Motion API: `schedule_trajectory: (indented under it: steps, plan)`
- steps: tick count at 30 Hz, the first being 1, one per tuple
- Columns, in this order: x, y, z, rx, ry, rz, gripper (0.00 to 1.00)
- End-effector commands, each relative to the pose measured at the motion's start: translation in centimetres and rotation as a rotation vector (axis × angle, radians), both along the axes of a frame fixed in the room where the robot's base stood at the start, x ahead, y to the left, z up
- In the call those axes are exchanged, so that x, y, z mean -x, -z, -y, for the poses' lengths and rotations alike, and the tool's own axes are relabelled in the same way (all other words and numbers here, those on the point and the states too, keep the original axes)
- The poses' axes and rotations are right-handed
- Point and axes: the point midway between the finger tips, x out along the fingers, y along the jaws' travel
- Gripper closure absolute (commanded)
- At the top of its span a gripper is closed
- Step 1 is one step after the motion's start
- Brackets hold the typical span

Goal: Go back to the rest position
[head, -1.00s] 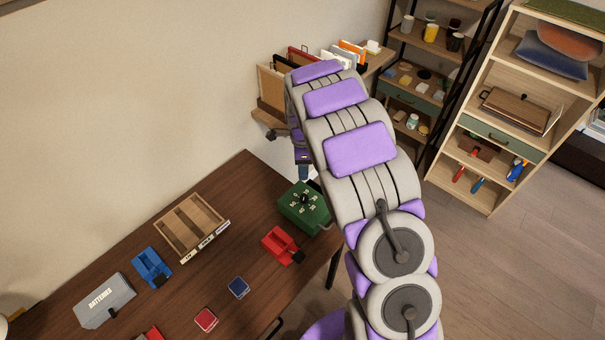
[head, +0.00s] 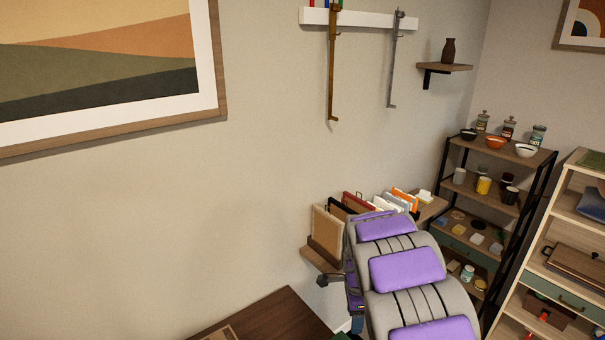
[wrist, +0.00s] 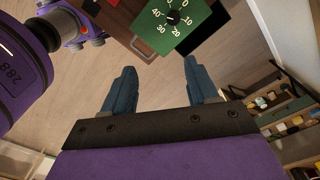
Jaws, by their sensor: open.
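My gripper (wrist: 157,85) shows in the wrist view with its two blue-grey fingers spread well apart. It is open, and nothing is between the fingers. Beyond the fingertips, a green box with a numbered dial (wrist: 172,22) sits at the edge of the brown table (wrist: 118,15). The fingers are apart from the box. In the head view my purple and grey arm rises at the lower right and hides the gripper almost wholly. Only a corner of the table (head: 275,315) shows there at the bottom.
A wall shelf with upright folders (head: 325,240) stands just behind my arm. A dark-framed rack (head: 490,205) with cups and bowls and a light wooden bookcase (head: 560,240) stand at the right. Wooden floor shows below the gripper.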

Motion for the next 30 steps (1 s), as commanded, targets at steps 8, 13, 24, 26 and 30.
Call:
schedule_trajectory:
  steps: [8, 13, 24, 26, 30]
  plan:
    - [8.0, -6.4, 0.9, 0.004, -0.318, -0.038, 0.42]
    - [13.3, -9.2, 0.9, -0.008, -0.526, -0.060, 0.42]
    - [25.9, -12.5, 0.2, -0.071, -1.013, -0.099, 0.42]
    - [28.1, -12.6, 0.0, -0.086, -1.097, -0.106, 0.42]
    - [32.8, -12.7, -0.4, -0.115, -1.290, -0.118, 0.42]
